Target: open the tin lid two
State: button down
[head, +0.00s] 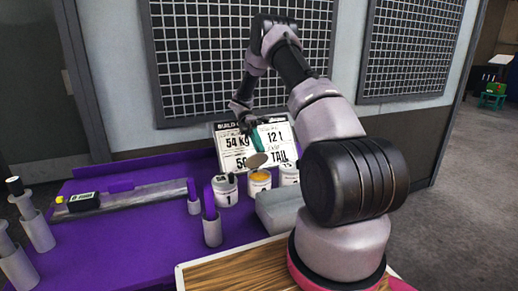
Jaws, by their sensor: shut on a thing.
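My gripper (247,121) is shut on a teal-handled tool (255,141), which points down toward the row of tins. A grey-brown round disc, which looks like a tin lid (257,160), is tilted at the tool's lower end, above the middle tin. The middle tin (260,188) shows an orange-yellow round top, which looks like its open contents; its number cannot be read. The tin marked 1 (226,195) stands to its left with a pale top. A third tin (289,178) stands to its right, partly hidden by my arm.
A sign board (235,148) with large black print stands behind the tins. Grey cylinders (212,232) with purple tops and a grey block (278,210) stand nearby on the purple table (130,250). A long grey tray (125,201) lies left.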

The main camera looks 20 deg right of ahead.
jog(key=c, duration=0.7)
grip_release()
jog(key=v, duration=0.7)
jog(key=shift+w, duration=0.25)
